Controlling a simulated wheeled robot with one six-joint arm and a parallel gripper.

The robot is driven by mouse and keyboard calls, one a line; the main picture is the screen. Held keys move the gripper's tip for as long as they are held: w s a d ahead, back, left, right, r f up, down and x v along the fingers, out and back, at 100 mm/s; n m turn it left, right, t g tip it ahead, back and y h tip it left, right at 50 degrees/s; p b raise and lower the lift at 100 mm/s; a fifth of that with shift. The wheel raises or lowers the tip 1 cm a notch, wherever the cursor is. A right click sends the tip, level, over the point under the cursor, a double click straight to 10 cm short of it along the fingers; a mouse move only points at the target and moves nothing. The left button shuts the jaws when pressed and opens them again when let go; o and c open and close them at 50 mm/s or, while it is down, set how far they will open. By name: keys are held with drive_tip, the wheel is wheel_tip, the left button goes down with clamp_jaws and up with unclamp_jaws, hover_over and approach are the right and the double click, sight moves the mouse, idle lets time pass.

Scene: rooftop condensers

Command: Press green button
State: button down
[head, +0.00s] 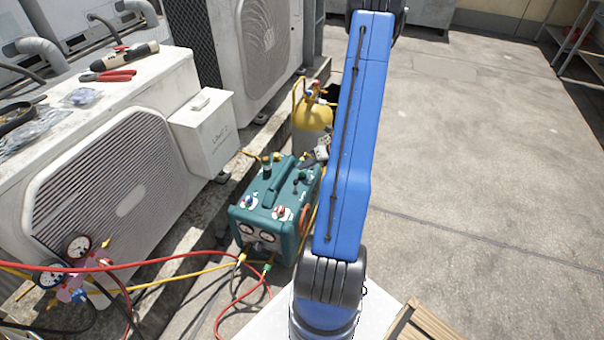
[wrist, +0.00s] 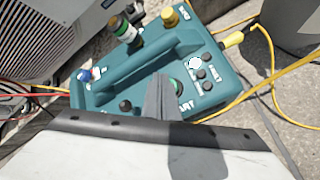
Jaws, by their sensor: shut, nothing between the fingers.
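The teal recovery machine (head: 270,208) stands on the ground by the condenser in the head view. Its top panel (wrist: 115,88) fills the middle of the wrist view. A round green button (wrist: 178,87) sits on that panel, beside lettering that is partly covered. My gripper (wrist: 160,80) is shut and empty, its fingertips over the panel just left of the green button and partly overlapping it in the picture. I cannot tell whether they touch the panel. In the head view my arm hides most of the gripper and the button.
A carry handle (wrist: 125,64), a black knob (wrist: 126,105) and small dark buttons (wrist: 205,74) share the panel. A yellow gas cylinder (head: 312,112) stands behind the machine. Red and yellow hoses (head: 190,274) run along the left. The concrete floor at right is mostly clear.

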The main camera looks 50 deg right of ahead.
drive_tip(key=shift+f, duration=0.1)
idle(0.5)
drive_tip(key=shift+f, duration=0.35)
drive_tip(key=shift+f, duration=0.75)
idle(1.1)
idle(0.4)
drive_tip(key=shift+r, duration=1.2)
drive_tip(key=shift+r, duration=2.5)
